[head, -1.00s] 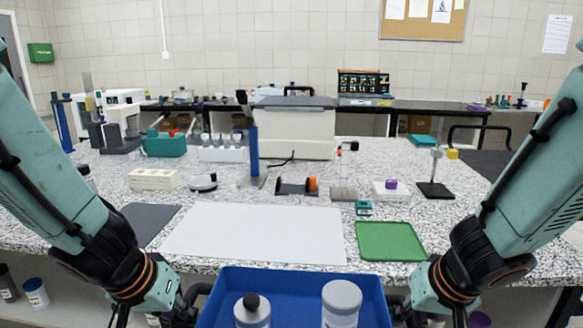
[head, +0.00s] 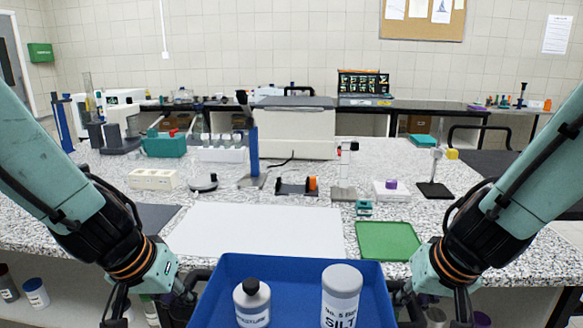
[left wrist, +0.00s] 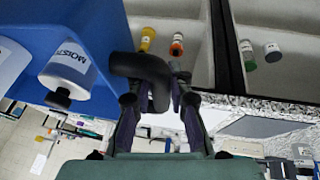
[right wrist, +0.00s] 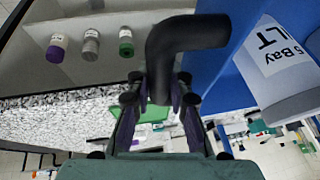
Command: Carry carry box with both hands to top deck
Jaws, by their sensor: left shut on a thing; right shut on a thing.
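The blue carry box (head: 290,266) is held in front of the bench's near edge, low in the head view. It holds a moisture bottle (head: 252,302) with a black cap and a larger grey-lidded jar (head: 341,295) labelled silt. My left gripper (head: 192,294) is shut on the box's black left handle, which shows in the left wrist view (left wrist: 140,66). My right gripper (head: 400,293) is shut on the black right handle, seen in the right wrist view (right wrist: 185,40). The box's lower part is out of the head view. I cannot tell which surface is the top deck.
A white mat (head: 258,231) lies clear on the speckled bench (head: 110,187), with a green mat (head: 388,241) to its right. A large grey machine (head: 293,130), racks and small tools stand behind. Bottles (head: 36,292) sit on the shelf below.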

